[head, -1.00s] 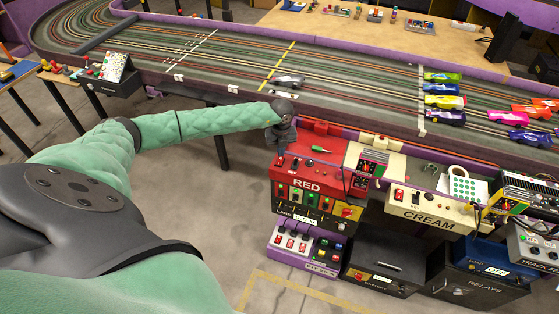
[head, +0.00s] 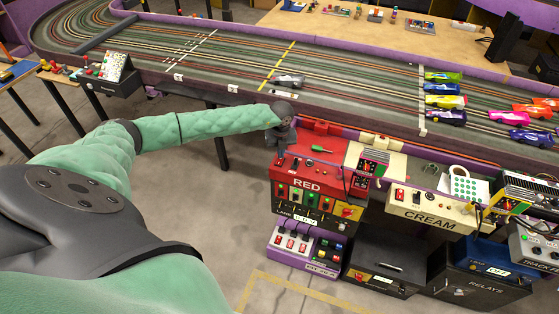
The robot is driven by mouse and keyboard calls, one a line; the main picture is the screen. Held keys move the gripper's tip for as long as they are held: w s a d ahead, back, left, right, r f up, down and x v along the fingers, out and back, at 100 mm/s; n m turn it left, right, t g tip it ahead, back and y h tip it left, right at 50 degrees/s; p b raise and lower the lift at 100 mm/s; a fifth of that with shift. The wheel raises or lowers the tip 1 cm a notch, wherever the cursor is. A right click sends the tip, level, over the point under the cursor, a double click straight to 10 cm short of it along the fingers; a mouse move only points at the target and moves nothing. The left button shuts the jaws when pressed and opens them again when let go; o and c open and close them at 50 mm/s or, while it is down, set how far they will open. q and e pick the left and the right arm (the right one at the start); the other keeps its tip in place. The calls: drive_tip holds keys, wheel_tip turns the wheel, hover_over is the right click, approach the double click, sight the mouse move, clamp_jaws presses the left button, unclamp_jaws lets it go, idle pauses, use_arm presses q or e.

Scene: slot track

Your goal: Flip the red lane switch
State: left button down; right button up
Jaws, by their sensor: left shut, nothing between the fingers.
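The red control box (head: 338,181), marked RED, stands below the near edge of the slot track. Its front has a row of small switches and lights, and a yellow plate with a red switch (head: 350,212) at its lower right. A lever-like part stands on its top; I cannot tell which control is the lane switch. My left gripper (head: 279,159) is shut and empty, pointing down at the top left of the red box. I cannot tell whether it touches the box. My right gripper is not in view.
The cream box (head: 431,210), marked CREAM, stands to the right. A purple switch panel (head: 303,252) and a black case (head: 387,250) lie below. The track (head: 340,88) with several toy cars runs behind. A green-handled screwdriver (head: 320,149) lies on the red box.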

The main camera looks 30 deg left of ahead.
use_arm(q)
drive_tip(key=shift+f, duration=0.4)
drive_tip(key=shift+s+r, duration=0.1)
drive_tip(key=shift+r, duration=0.5)
drive_tip(key=shift+r+p, duration=1.25)
drive_tip(key=shift+r, duration=1.7)
